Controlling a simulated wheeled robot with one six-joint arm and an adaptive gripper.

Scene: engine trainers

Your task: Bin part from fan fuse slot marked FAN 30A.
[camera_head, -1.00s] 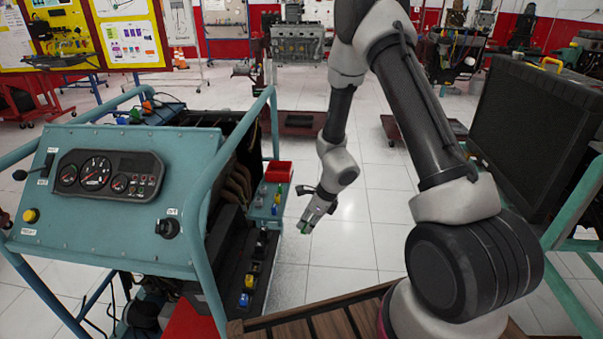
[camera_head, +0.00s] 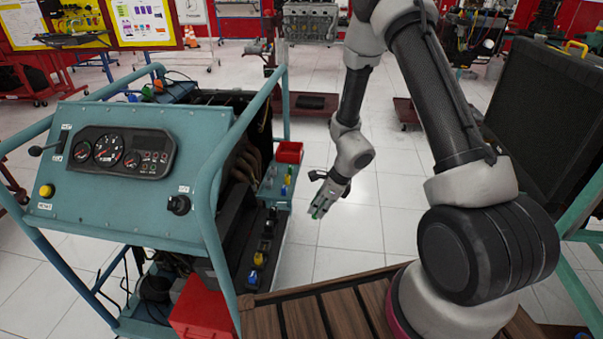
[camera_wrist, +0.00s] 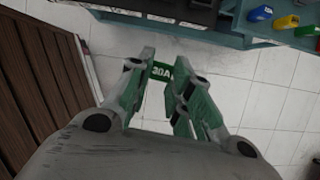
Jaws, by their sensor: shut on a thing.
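My gripper (camera_head: 318,212) hangs over the open floor, to the right of the teal engine trainer (camera_head: 125,190). In the wrist view my gripper (camera_wrist: 160,80) is shut on a green fuse (camera_wrist: 162,71) marked "30A", held between its fingertips. The fuse is a small green spot in the head view. A small red open bin (camera_head: 290,151) stands on the trainer's side shelf, beyond my gripper and to its left. I cannot make out the FAN 30A slot marking.
Several coloured parts (camera_wrist: 287,22) stand on the trainer's shelf edge. A larger red box (camera_head: 203,305) sits low by the trainer. A slatted wooden surface (camera_head: 310,312) is in front. A black panel (camera_head: 545,130) stands at right. Tiled floor under my gripper is clear.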

